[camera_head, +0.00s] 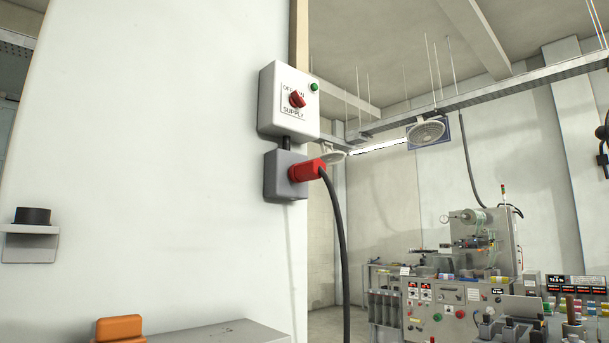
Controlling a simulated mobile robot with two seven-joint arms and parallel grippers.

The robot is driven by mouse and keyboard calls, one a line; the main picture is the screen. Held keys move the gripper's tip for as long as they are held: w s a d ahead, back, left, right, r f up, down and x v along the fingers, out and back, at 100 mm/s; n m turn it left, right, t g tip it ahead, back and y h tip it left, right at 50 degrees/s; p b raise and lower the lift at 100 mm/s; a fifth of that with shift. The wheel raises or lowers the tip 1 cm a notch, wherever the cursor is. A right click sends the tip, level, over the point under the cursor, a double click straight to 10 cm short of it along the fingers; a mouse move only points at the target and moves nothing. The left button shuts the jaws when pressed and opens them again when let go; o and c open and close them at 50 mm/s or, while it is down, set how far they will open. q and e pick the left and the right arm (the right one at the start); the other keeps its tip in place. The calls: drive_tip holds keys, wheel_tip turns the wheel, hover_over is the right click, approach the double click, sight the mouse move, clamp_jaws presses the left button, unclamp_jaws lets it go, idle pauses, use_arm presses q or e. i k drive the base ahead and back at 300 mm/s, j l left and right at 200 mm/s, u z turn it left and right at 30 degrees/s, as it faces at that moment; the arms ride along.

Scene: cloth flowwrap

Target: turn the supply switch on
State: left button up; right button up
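The supply switch is a red rotary knob (297,99) on a white box (270,118) fixed near the right edge of a pale wall panel. Its plate reads OFF, ON and SUPPLY. The knob looks tilted, and I cannot tell for certain which mark it points to. A green lamp or button (314,87) sits at the box's upper right. Below, a grey socket box (272,185) holds a red plug (306,170) with a dark cable (340,240) hanging down. Neither of my grippers shows in the head view.
An orange object (119,327) is at the bottom left, near a grey surface (225,333). A machine with a control panel (450,300) stands at the right. The wall left of the switch is clear.

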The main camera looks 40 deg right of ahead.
sight(296, 100)
drive_tip(key=z, duration=1.25)
